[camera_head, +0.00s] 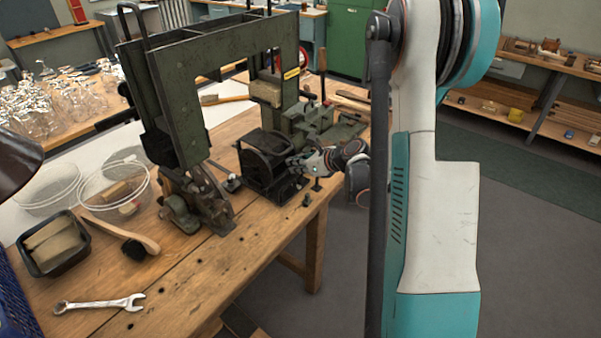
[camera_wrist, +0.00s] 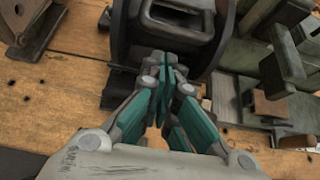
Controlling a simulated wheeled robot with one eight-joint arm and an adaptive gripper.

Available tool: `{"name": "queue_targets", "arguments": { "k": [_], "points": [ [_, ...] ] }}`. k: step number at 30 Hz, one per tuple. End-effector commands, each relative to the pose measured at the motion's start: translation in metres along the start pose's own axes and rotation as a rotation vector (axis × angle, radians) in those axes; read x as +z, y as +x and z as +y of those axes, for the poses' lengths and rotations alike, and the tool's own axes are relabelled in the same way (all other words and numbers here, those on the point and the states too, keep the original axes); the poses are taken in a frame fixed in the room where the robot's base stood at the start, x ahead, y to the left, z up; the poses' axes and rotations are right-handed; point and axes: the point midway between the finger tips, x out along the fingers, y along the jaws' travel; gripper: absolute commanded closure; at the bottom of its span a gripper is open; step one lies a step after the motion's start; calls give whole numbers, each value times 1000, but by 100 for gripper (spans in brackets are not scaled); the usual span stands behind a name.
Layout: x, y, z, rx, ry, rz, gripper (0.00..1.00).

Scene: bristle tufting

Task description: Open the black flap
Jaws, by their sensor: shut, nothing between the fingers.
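The tufting machine (camera_head: 222,80) is a dark green frame on the wooden bench. At its lower right is a black, box-like housing (camera_head: 262,160) with a rounded drum shape; the black flap seems to be part of it, but I cannot tell its outline. In the wrist view the dark housing (camera_wrist: 180,50) fills the top middle, with a raised rectangular frame (camera_wrist: 178,17) on it. My gripper (camera_head: 297,163) is at the housing's right side. In the wrist view its fingers (camera_wrist: 163,66) are together and empty, at the housing's near face; touching or apart is unclear.
Green machine parts (camera_wrist: 285,65) stand right of my fingers. The floor right of the bench is clear.

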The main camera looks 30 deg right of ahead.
Motion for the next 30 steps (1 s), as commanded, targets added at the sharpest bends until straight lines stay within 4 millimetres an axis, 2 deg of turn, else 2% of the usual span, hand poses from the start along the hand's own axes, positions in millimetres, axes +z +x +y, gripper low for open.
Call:
{"name": "queue_targets", "arguments": {
  "k": [6,19,30],
  "points": [
    [11,-4,0,0,0,0,100],
    [14,-5,0,0,0,2,100],
    [24,-11,0,3,0,61,100]
  ]
}}
